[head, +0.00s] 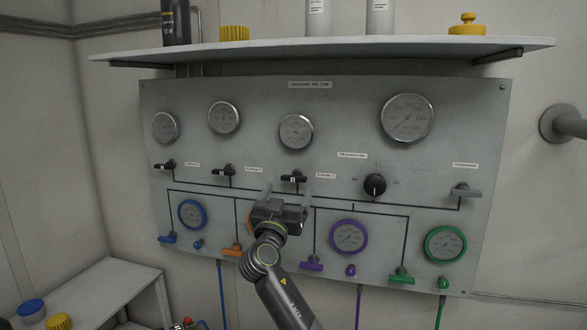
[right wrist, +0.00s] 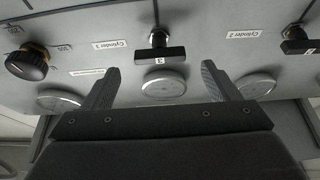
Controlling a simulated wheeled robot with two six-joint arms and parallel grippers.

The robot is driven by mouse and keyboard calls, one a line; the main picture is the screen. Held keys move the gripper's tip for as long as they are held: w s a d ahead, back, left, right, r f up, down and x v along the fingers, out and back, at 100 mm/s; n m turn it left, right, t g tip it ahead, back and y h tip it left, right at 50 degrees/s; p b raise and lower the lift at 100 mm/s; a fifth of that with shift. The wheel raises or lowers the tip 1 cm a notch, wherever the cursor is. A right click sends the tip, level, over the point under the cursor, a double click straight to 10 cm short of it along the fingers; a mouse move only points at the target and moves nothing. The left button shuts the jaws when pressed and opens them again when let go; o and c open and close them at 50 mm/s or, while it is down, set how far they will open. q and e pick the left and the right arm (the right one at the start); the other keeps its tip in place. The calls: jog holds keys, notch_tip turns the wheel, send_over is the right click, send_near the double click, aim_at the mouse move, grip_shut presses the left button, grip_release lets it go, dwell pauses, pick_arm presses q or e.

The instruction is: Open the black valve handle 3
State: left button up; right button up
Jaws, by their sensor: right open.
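The black valve handle 3 (head: 294,177) sits on the grey panel (head: 330,100), below the third small gauge, and lies sideways in the head view. In the right wrist view the handle (right wrist: 160,55), marked 3, lies across between the labels Cylinder 3 and Cylinder 2. My right gripper (head: 287,193) is open and empty, just below and in front of handle 3. In the right wrist view its two fingers (right wrist: 160,72) stand on either side of the handle, and I see no contact. My left gripper is not in view.
Two more black handles (head: 224,171) are to the left, and a black round knob (head: 375,185) is to the right. Coloured gauges and levers, such as the purple gauge (head: 348,237), lie lower. A shelf (head: 330,48) juts out above the panel.

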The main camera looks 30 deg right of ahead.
aim_at(293, 180)
jog(key=p+x, duration=0.2)
jog(key=x, duration=0.4)
jog(key=c, duration=1)
